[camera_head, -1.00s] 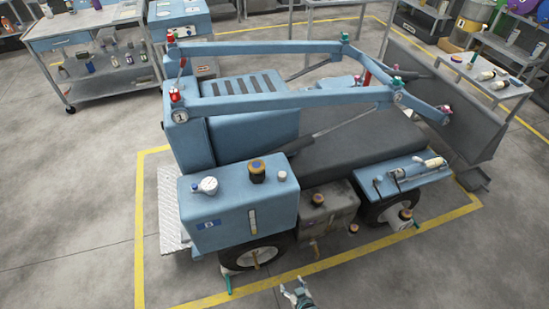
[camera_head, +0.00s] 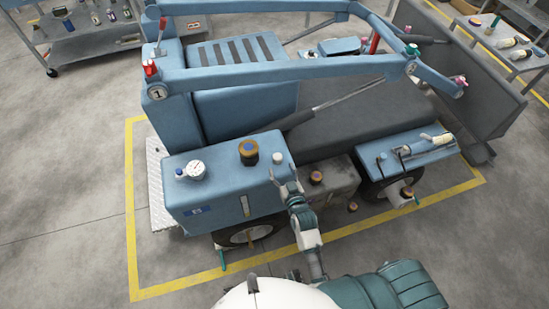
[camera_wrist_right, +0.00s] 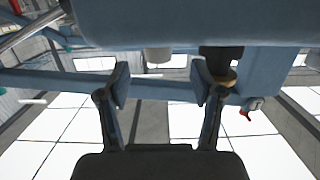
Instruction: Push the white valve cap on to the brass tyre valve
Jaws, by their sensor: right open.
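A small white cap (camera_head: 278,157), seemingly the valve cap, stands upright on the right end of the blue tank's top (camera_head: 215,178). In the right wrist view, which looks upside down, a pale cylinder (camera_wrist_right: 158,55), seemingly the same cap, hangs from the tank. My right gripper (camera_head: 284,177) is open and empty at the tank's front right corner. In the wrist view its fingertips (camera_wrist_right: 158,82) lie either side of the pale cylinder's line, apart from it. A small brass-coloured part (camera_head: 249,238), perhaps the tyre valve, shows at the front wheel. My left gripper is out of view.
A black-and-brown cap (camera_head: 249,152) stands close left of the white cap, with a white dial gauge (camera_head: 191,170) further left. A dirty grey box (camera_head: 330,182) sits right of the tank. Blue frame bars (camera_head: 270,80) cross behind. The floor in front is open.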

